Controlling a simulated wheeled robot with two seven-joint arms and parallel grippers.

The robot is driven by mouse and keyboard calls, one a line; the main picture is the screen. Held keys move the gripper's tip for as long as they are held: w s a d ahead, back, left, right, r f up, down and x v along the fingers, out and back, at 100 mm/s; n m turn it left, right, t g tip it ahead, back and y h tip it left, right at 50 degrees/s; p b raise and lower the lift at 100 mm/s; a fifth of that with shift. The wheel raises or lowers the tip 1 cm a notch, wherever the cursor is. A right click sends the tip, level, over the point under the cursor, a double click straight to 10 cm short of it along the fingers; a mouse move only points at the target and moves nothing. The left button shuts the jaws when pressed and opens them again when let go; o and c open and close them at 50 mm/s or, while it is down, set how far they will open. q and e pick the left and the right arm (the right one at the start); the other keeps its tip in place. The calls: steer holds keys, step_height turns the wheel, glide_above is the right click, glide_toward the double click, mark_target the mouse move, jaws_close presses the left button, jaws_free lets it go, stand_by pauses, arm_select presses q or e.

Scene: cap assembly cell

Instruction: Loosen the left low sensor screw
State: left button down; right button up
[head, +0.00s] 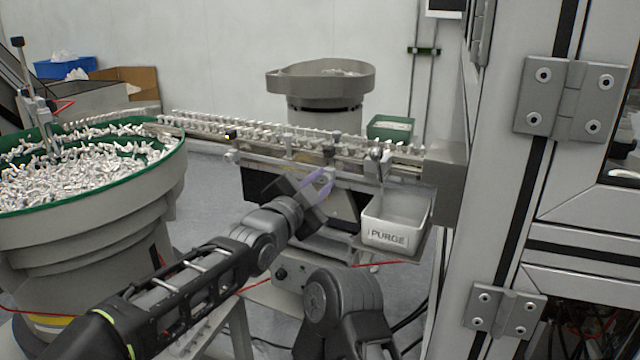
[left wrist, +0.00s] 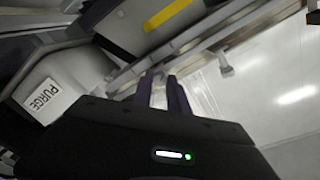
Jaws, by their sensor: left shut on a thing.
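My left gripper (head: 322,178) is at the front side of the linear feed rail (head: 290,150), left of the PURGE bin. In the left wrist view its two dark fingers (left wrist: 163,80) reach the edge of the rail (left wrist: 200,45) and stand close together. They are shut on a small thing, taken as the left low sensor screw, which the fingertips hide. A small grey knob (left wrist: 225,69) sticks out from the rail to the right of the fingers, apart from them. My right gripper is out of view.
The white PURGE bin (head: 396,218) hangs under the rail, close by; it also shows in the left wrist view (left wrist: 62,75). A bowl feeder (head: 85,225) full of white parts stands at left, another bowl (head: 320,80) behind. A grey machine frame (head: 500,180) closes off the right.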

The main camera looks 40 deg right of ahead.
arm_select(q)
steer(key=shift+f, duration=0.1)
stand_by(0.4)
steer(key=c, duration=1.3)
jaws_free()
steer(key=shift+s+a, duration=0.3)
steer(key=shift+a, duration=0.25)
steer(key=b+v, duration=0.1)
steer(key=v, duration=0.5)
steer(key=shift+s+a+b, duration=0.15)
steer(key=shift+a+b, duration=0.15)
steer(key=shift+b, duration=0.05)
